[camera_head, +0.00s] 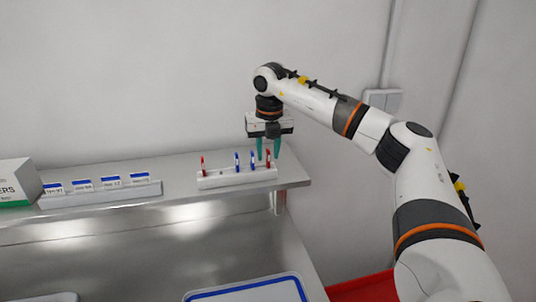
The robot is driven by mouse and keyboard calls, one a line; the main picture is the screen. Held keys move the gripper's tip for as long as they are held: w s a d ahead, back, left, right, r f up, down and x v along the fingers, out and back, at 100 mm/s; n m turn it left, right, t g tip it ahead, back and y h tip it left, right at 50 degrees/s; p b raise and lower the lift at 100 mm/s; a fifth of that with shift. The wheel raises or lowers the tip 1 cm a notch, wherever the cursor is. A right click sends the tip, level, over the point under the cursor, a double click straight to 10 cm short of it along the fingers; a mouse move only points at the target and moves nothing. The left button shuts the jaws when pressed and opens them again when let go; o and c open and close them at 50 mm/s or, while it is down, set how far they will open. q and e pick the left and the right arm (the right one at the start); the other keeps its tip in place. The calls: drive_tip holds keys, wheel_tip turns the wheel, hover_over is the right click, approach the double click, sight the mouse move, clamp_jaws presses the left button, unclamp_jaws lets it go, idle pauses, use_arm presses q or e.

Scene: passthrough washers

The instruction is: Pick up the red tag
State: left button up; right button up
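A white rack (236,179) on the metal shelf holds several thin upright tags. One red tag (202,165) stands at its left end. Another red tag (268,157) stands at its right end, and two blue tags (237,162) are between them. My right gripper (268,158) points down over the right end of the rack. Its teal fingers are apart, and the right-end red tag appears between their tips. I cannot tell whether either finger touches it. My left gripper is not in view.
A second white rack (100,195) with several blue-topped cards stands to the left, beside a white and green box (17,183). A blue-rimmed tray (250,292) lies below on the metal worktop. A red bin (362,289) is at the lower right, and the wall is close behind.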

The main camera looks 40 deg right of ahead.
drive_tip(key=shift+f, duration=0.55)
drive_tip(key=shift+c, duration=0.2)
clamp_jaws()
